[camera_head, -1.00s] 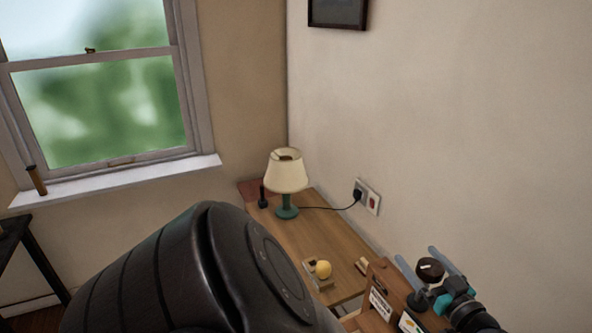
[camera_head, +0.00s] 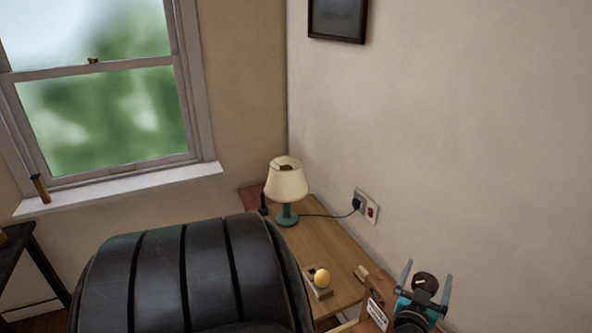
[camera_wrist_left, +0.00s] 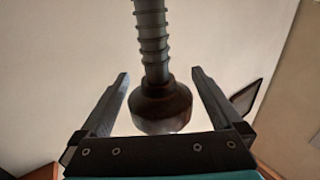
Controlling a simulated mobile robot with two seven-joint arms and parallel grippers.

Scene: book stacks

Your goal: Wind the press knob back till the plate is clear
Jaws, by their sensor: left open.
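The press knob (camera_head: 426,281) is dark and round, low at the right in the head view. In the left wrist view the knob (camera_wrist_left: 162,108) hangs at the end of a ribbed, threaded screw (camera_wrist_left: 152,38). My left gripper (camera_head: 427,270) is open, with one finger on each side of the knob. In the wrist view the fingers of my left gripper (camera_wrist_left: 160,76) stand apart from the knob, with gaps on both sides. I cannot make out the press plate. My right gripper is not in view.
A wooden desk (camera_head: 322,250) holds a lamp (camera_head: 286,180) and a yellow ball (camera_head: 322,276) on a small stand. A wooden piece with white labels (camera_head: 376,312) is beside my left gripper. The wall with a socket (camera_head: 367,206) is behind.

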